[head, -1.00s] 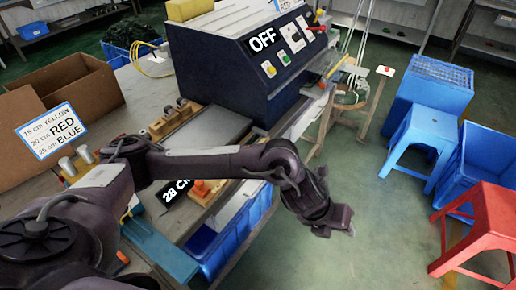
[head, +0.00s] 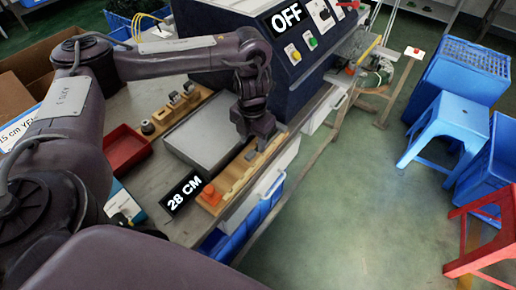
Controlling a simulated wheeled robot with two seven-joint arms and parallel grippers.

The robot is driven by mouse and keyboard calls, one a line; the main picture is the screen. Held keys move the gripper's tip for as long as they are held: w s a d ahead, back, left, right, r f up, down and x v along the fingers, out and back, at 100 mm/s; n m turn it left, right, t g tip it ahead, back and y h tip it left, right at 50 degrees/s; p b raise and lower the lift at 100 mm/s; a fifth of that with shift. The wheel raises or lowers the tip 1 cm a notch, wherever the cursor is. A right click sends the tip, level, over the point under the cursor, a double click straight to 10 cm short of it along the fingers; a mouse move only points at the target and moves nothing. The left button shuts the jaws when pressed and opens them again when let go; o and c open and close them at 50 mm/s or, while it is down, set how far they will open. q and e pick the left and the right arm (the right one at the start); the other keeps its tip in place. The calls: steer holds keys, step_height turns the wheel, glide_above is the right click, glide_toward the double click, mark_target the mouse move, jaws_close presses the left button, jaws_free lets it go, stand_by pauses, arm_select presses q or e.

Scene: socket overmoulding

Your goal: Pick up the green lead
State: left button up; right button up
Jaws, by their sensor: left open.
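I cannot make out a lead that is clearly green. A small tangled coil with a greenish tint (head: 376,76) lies on the stand at the right end of the machine, too small to identify. My left gripper (head: 262,143) is open and points down over the far part of the wooden rack (head: 232,178) at the table's front edge. I cannot tell whether its fingers touch the rack or whether anything lies between them. My right gripper is not in view.
Blue stools (head: 445,125) and a red stool (head: 485,225) stand on the floor at right.

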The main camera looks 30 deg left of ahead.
mark_target(253, 150)
arm_select(q)
step_height(253, 150, down, 3)
steer(key=shift+w+a+r, duration=0.1)
steer(key=shift+f, duration=0.35)
steer(key=c, duration=0.7)
jaws_close()
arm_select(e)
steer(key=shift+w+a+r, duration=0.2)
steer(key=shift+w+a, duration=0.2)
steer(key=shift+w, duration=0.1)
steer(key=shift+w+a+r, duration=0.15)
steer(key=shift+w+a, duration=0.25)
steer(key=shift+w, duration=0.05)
arm_select(q)
steer(key=shift+r, duration=0.1)
